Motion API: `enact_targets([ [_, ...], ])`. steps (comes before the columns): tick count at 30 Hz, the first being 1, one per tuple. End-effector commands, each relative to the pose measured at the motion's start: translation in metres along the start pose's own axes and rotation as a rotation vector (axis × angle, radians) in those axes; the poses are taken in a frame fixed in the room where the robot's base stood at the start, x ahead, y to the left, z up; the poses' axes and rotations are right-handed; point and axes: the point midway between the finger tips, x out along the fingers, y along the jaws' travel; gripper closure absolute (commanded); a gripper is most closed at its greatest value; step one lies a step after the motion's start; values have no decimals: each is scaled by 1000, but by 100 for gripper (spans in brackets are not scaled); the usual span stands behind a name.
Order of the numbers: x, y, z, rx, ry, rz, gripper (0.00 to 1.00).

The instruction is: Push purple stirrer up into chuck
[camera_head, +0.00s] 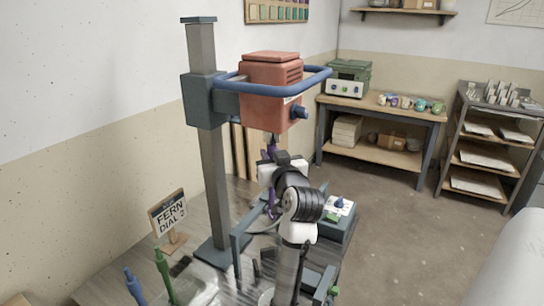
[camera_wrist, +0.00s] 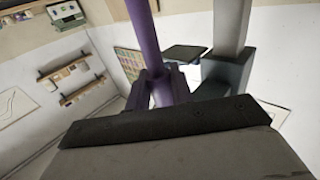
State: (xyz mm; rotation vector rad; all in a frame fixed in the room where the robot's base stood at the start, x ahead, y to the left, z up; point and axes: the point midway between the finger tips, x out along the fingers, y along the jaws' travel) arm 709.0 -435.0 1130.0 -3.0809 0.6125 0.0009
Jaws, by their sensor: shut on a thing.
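The purple stirrer (camera_head: 271,205) stands roughly upright under the red mixer head (camera_head: 270,90). Its purple shaft (camera_wrist: 143,35) runs between my fingers in the wrist view. My gripper (camera_wrist: 163,88) is shut on this shaft; in the head view my gripper (camera_head: 270,158) is just below the mixer head, partly hidden by my own wrist. The chuck is under the mixer head, but it is too small and covered to tell whether the stirrer's top is inside it.
The mixer's grey column (camera_head: 205,150) and blue guard rail (camera_head: 320,77) are close to my arm.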

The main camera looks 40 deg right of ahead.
Motion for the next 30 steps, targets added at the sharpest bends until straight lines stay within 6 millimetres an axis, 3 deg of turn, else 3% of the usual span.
enact_targets([
  [5, 0, 0, -1, 0, 2, 0, 100],
  [6, 0, 0, -1, 0, 2, 0, 74],
  [11, 0, 0, 0, 0, 2, 0, 53],
  [22, -6, 0, 1, 0, 1, 1, 52],
  [26, -24, 0, 3, -2, 3, 2, 52],
  [30, -57, 1, 4, -2, 4, 4, 52],
])
